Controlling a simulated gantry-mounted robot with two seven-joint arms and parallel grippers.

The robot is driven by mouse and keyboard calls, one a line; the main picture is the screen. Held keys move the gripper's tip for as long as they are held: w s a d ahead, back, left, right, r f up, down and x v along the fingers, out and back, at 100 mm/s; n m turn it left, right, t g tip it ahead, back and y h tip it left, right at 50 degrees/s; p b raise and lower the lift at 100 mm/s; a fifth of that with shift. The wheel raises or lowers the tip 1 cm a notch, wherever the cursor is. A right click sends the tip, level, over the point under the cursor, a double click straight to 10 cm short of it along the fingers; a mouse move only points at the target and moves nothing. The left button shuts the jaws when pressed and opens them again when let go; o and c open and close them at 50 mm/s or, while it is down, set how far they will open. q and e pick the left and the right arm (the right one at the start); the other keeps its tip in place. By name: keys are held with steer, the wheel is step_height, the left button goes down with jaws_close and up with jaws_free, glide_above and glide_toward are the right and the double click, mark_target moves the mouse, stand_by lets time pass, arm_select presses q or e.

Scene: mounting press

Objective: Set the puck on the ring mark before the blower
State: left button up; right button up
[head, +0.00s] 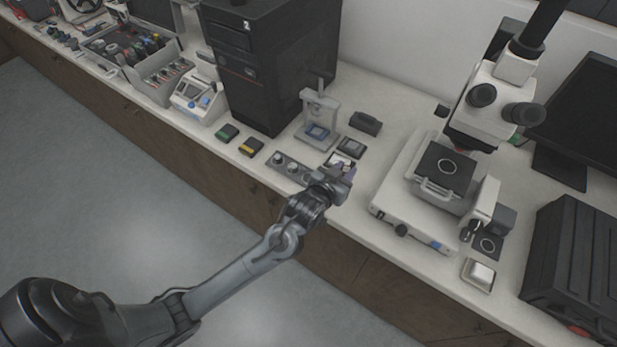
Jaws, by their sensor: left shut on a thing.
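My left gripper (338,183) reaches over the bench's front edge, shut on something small. The thing between its fingers is mostly hidden, so I cannot make out the puck clearly. A grey holder strip (281,161) with round pieces lies just left of the gripper. A dark pad with a pale ring mark (488,244) lies at the right, in front of a small white-and-grey device (490,208) that looks like the blower. The gripper is well left of this pad, with the microscope base between. My right gripper is not in view.
The microscope (500,90) has a dark stage plate (436,160), also with a pale ring. A small press (319,118) stands behind the gripper. A silver-topped box (479,273) sits near the ring pad. A black case (575,260) stands far right.

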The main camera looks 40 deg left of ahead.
arm_select(q)
glide_above(306, 181)
step_height(306, 181, down, 7)
steer(key=shift+r+b, duration=0.1)
steer(key=shift+b, duration=0.35)
step_height(306, 181, down, 3)
steer(key=shift+r+b, duration=0.2)
steer(key=shift+b, duration=0.1)
steer(key=shift+f+p, duration=0.25)
steer(key=shift+p, duration=0.2)
steer(key=shift+f, duration=0.3)
steer(key=shift+f, duration=0.2)
steer(key=o, duration=1)
steer(key=shift+o, duration=0.2)
